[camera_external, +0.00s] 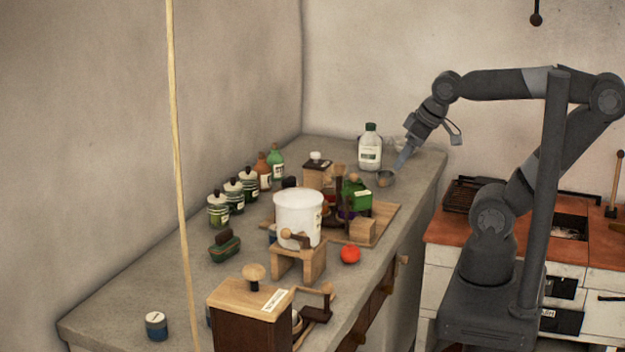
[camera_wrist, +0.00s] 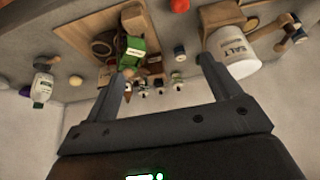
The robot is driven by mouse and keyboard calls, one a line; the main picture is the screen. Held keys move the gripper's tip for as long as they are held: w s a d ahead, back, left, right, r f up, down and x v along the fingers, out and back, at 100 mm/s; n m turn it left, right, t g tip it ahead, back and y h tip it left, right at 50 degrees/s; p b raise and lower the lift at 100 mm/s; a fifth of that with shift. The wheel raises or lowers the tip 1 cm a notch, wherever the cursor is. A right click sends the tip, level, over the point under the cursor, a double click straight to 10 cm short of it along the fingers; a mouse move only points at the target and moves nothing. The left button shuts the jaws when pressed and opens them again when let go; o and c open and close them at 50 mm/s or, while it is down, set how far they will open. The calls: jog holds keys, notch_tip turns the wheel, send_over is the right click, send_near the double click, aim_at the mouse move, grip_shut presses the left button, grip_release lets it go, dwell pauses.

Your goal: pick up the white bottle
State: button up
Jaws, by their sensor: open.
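The white bottle (camera_external: 370,153) with a dark green cap and a pale label stands upright at the far end of the counter. In the wrist view, which looks upside down, what appears to be the same bottle (camera_wrist: 42,87) is at the left edge, outside the jaws. My gripper (camera_external: 403,162) is just right of the bottle in the external view, pointing down and left, apart from it. In the wrist view my gripper (camera_wrist: 163,68) has its two fingers spread with nothing held between them.
A wooden board (camera_external: 384,223) holds a green box (camera_external: 356,195) and other items. A white salt crock (camera_external: 299,213), several dark jars, a green bottle (camera_external: 277,161) and a tomato (camera_external: 350,254) crowd the counter (camera_external: 130,283). Walls close off its back.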

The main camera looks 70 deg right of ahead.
jog(key=shift+o, duration=1.2)
